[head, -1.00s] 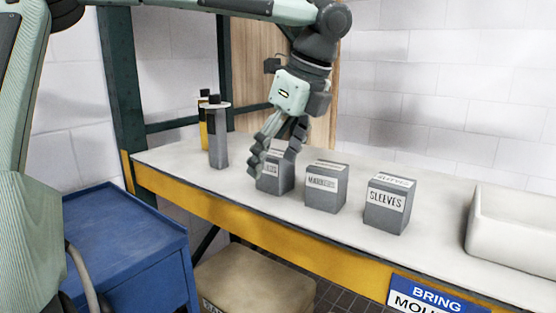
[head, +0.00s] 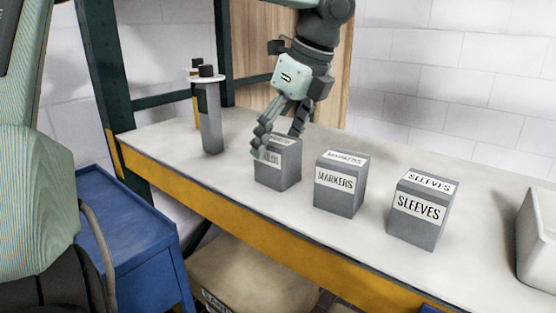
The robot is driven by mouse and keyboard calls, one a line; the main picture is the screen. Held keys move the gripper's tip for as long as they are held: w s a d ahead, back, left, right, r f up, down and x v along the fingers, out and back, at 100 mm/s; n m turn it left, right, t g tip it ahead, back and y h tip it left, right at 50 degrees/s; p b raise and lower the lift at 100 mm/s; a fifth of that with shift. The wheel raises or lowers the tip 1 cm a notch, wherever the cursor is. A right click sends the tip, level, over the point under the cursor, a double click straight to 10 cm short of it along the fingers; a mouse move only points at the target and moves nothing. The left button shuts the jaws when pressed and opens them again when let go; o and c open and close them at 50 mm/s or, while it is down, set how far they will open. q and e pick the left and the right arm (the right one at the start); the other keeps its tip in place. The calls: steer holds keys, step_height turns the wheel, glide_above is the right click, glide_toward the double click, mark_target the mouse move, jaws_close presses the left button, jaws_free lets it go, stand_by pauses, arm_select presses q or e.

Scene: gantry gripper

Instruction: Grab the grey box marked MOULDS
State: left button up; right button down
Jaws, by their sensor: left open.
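Three grey boxes with white labels stand in a row on the bench. The leftmost box (head: 285,174) has its front label partly covered by a finger; the letters showing look like the end of MOULDS. My left gripper (head: 279,144) is open at this box, pointing down. One finger overlaps the box's front left side, and the other is near its top right edge. I cannot tell whether either finger touches it. The MARKERS box (head: 338,199) and the SLEEVES box (head: 415,232) stand to the right. My right gripper is not in view.
A grey post-like object (head: 211,125) with a dark top stands left of the boxes, with a yellow one behind it. A white bin (head: 540,235) is at the right edge. A blue cabinet (head: 135,240) stands at lower left. The bench front is clear.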

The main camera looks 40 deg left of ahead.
mark_target(271, 156)
arm_select(q)
steer(key=x, duration=0.4)
steer(key=shift+s+f, duration=0.1)
steer(key=shift+f, duration=0.05)
steer(key=c, duration=1.4)
steer(key=shift+c, duration=0.5)
